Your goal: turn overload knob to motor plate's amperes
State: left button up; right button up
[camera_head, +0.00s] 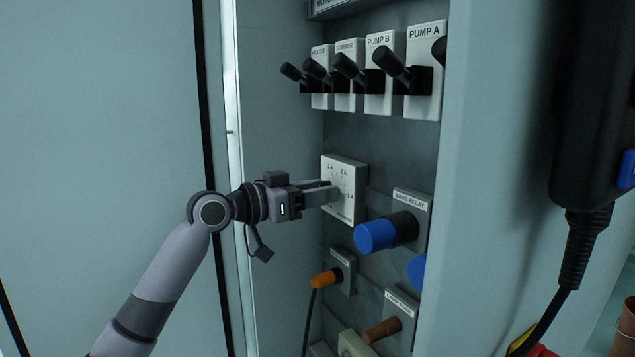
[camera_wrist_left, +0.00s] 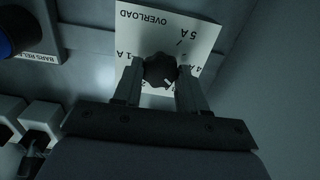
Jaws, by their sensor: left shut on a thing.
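The overload plate (camera_head: 342,178) is a white dial plate with ampere marks on the cabinet's inner panel; it shows upside down in the left wrist view (camera_wrist_left: 203,33). The black overload knob (camera_wrist_left: 160,70) sits at its middle, with marks such as 1 A, 4 A and 5 A legible around it. My left gripper (camera_head: 330,192) reaches in from the left and is shut on the knob, one finger on each side, as the left wrist view (camera_wrist_left: 160,82) shows. In the head view the fingers mostly hide the knob. The knob's exact setting cannot be told.
Several black levers (camera_head: 388,62), labelled Pump A, Pump B and others, stick out above. A blue relay knob (camera_head: 376,236) stands close at the lower right. An orange plug (camera_head: 326,279) with a cable is below. A cabinet wall edge (camera_head: 480,180) bounds the right.

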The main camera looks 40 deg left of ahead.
pick_arm(q)
jog(key=shift+a+f+n+p, duration=0.1)
jog(key=shift+f+n+p, duration=0.05)
jog(key=shift+n+p, duration=8.8)
jog(key=shift+n+b, duration=0.75)
jog(key=shift+n, duration=0.2)
jog(key=o, duration=1.1)
jog(key=shift+c, duration=0.2)
